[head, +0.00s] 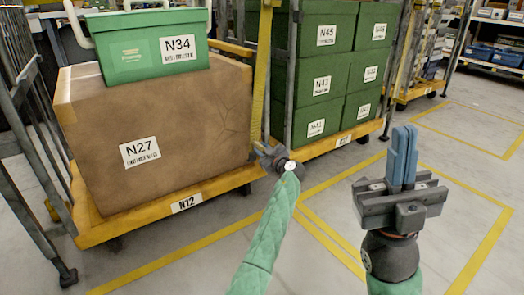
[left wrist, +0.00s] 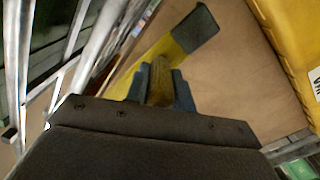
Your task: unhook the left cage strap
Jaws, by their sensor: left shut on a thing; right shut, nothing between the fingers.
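A yellow strap (head: 262,75) hangs down along the grey post between the two loaded cages. My left gripper (head: 264,150) is at its lower end, beside the near right corner of the left cage's yellow base (head: 215,190). In the left wrist view the blue fingers (left wrist: 160,88) are shut on the strap, and a yellow length with a dark grey end piece (left wrist: 198,29) shows beyond them. I cannot tell whether the strap is still hooked to the cage. My right gripper (head: 403,155) is shut and empty, fingers up, over the floor on the right.
The left cage carries a cardboard box N27 (head: 185,120) with a green crate N34 (head: 145,50) on top. Several green crates (head: 320,85) are stacked in the cage behind. Grey bars (head: 30,150) stand at the left. Open floor with yellow lines (head: 470,140) lies at the right.

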